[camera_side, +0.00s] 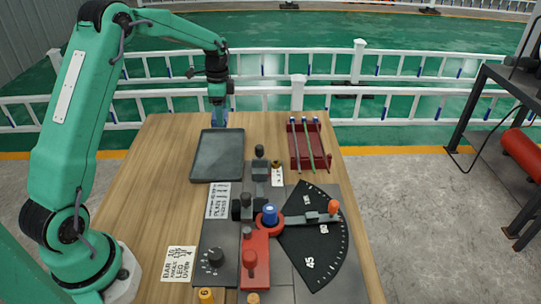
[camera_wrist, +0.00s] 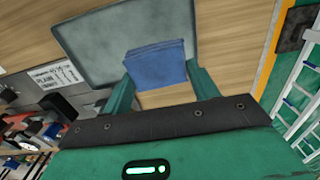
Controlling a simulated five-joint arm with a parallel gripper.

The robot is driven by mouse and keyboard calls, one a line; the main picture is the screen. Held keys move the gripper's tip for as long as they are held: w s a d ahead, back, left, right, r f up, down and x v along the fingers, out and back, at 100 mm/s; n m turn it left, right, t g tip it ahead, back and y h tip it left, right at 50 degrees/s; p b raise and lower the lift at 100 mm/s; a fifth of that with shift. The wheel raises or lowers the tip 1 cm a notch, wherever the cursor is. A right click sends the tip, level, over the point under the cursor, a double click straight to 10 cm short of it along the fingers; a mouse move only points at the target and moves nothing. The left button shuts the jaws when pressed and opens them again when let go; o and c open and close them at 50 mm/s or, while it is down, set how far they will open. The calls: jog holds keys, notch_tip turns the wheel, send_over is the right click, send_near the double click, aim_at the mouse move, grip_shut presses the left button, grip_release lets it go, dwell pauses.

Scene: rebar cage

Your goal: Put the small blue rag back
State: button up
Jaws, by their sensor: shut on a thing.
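The small blue rag (camera_wrist: 156,64) is folded and sits between the two green fingers of my gripper (camera_wrist: 162,88) in the wrist view. My gripper is shut on it. In the side view my gripper (camera_side: 217,112) hangs pointing down at the table's far edge, behind the dark grey tray (camera_side: 218,155), and the rag shows as a small blue patch (camera_side: 218,114) at its tip. In the wrist view the rag overlaps the edge of the tray (camera_wrist: 100,40), with bare wood below it. I cannot tell exactly how high it is above the table.
A red rack (camera_side: 308,146) with several bars stands right of the tray. A bending fixture with a black angle plate (camera_side: 318,245) and a red block (camera_side: 255,262) fills the near table. White label cards (camera_side: 218,200) lie beside it. Bare wood (camera_side: 160,165) lies left of the tray.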

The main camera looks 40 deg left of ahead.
notch_tip(320, 180, up, 8)
jog(key=shift+f, duration=0.25)
jog(key=w+d, duration=0.3)
jog(key=d, duration=2)
jog(key=w+a+f, duration=0.1)
jog(key=a+f, duration=0.2)
jog(key=f, duration=0.1)
jog(key=w+a+f, duration=0.2)
jog(key=a+f, duration=0.2)
jog(key=w+a+f, duration=0.2)
jog(key=a+f, duration=0.2)
jog(key=shift+w+a+f, duration=0.1)
jog(key=shift+f, duration=2.05)
jog(key=shift+f, duration=0.15)
jog(key=o, duration=0.9)
jog(key=shift+o, duration=0.2)
